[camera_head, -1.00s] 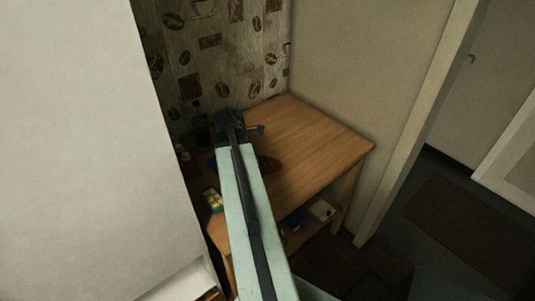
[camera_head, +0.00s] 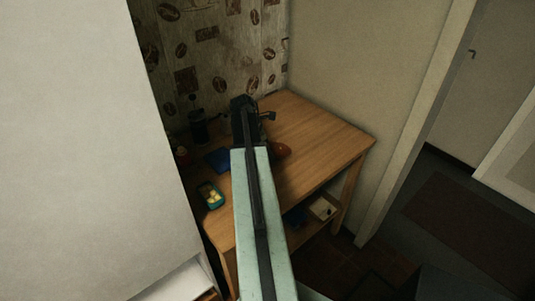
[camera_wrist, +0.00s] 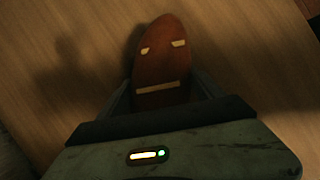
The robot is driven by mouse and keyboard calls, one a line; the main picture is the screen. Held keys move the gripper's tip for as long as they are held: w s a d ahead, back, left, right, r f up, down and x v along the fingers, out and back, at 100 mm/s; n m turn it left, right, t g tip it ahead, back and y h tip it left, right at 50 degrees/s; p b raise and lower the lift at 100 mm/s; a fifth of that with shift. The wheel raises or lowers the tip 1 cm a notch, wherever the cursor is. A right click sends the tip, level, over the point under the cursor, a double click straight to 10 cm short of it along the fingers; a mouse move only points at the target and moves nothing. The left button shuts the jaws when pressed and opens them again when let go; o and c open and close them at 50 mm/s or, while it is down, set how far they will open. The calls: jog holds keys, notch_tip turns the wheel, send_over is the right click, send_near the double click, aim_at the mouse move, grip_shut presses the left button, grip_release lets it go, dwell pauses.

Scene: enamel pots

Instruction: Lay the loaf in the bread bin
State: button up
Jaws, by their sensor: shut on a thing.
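The loaf (camera_wrist: 161,60) is a reddish-brown, long rounded shape with pale score marks, seen in the wrist view between my gripper's two fingers. My gripper (camera_wrist: 163,88) is shut on its near part. In the head view the loaf (camera_head: 280,150) shows as an orange-brown end just right of my arm, over the wooden table (camera_head: 325,135). My arm hides the rest of it there. Whether it is clear of the tabletop is hard to tell. I cannot make out which thing is the bread bin.
A flat blue thing (camera_head: 218,159) and a teal tray with yellow pieces (camera_head: 210,195) are on the table's left. A dark cylindrical object (camera_head: 199,128) stands behind them. A pale box (camera_head: 323,208) sits on the lower shelf. The table's right side is clear.

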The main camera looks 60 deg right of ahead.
jog(key=shift+f, duration=0.15)
jog(key=o, duration=2)
jog(key=shift+o, duration=0.2)
